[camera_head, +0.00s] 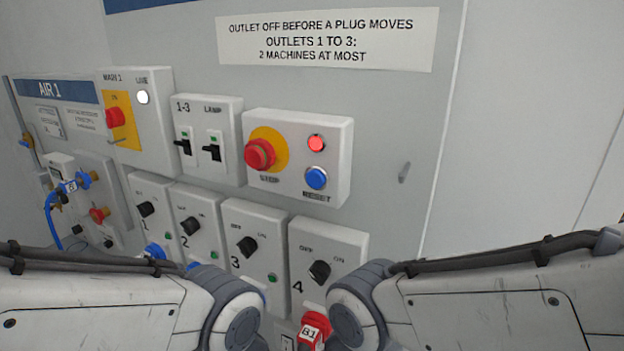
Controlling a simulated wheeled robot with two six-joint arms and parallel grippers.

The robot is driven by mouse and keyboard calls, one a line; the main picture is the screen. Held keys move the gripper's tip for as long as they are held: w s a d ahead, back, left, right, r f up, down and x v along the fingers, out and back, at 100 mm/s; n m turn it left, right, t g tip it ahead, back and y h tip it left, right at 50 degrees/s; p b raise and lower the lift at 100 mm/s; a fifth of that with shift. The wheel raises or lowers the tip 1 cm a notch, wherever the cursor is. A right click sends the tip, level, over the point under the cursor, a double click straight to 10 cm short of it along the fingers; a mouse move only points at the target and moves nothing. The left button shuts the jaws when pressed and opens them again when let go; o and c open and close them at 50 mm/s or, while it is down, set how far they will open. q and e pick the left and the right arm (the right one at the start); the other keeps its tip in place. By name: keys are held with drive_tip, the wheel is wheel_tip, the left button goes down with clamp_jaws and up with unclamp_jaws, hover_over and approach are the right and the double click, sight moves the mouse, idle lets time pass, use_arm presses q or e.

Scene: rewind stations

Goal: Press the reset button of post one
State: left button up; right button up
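The blue reset button (316,178), labelled RESET, sits at the lower right of a light grey control box (342,160) on the wall panel. On the same box are a red mushroom stop button (259,154) on a yellow disc, labelled STOP, and a red lamp (316,143) that looks lit above the reset button. No "post one" label is readable on this box. My two arms come in from the lower left and lower right, below the box and apart from it. Neither gripper's fingers show.
Outlet boxes with black knobs, among them outlet 4 (331,246), line the panel below. A red plug (314,329) tagged B1 is at bottom centre between my arms. The right wall is bare.

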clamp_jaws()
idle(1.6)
